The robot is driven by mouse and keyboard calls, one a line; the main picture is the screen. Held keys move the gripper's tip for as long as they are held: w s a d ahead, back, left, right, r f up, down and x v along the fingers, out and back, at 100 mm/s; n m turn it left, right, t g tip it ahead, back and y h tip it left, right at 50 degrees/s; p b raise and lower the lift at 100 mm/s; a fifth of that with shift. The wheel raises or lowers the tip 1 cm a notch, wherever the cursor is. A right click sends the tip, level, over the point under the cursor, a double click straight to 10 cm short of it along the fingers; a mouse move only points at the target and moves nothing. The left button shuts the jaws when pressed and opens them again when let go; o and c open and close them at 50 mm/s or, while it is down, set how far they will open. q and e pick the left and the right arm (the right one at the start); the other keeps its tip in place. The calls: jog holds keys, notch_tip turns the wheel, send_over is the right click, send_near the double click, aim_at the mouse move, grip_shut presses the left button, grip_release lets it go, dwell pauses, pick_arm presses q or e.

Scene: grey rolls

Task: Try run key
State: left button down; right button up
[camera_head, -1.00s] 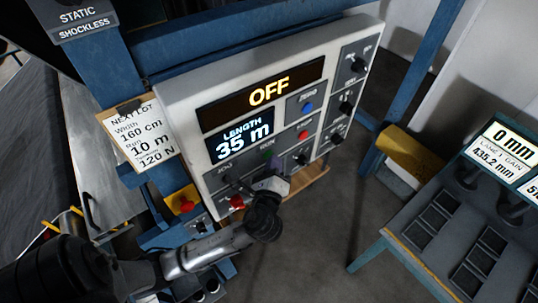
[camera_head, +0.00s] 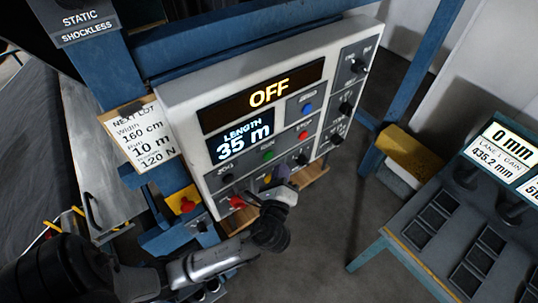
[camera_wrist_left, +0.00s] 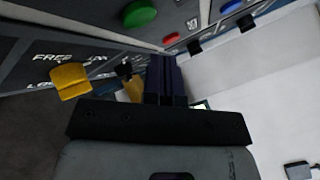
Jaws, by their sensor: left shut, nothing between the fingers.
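The grey control panel (camera_head: 185,110) shows OFF on its upper display (camera_head: 268,92) and "LENGTH 35 m" on its lower display (camera_head: 240,141). The green button (camera_head: 267,155), beside a label too small to read, is uncovered; it also shows at the top of the left wrist view (camera_wrist_left: 139,13). My left gripper (camera_head: 284,174) is in front of the panel's lower part, below and right of the green button and apart from it. Its fingers (camera_wrist_left: 166,66) are shut and empty. My right gripper is not in view.
A red button (camera_head: 302,134) and a blue button (camera_head: 307,107) sit right of the green one. A yellow knob (camera_wrist_left: 71,80) is close to my left fingers. A red stop button (camera_head: 186,205) is at lower left.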

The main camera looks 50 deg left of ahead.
pick_arm(q)
jog(key=shift+s+d, duration=0.1)
jog(key=shift+d, duration=1.7)
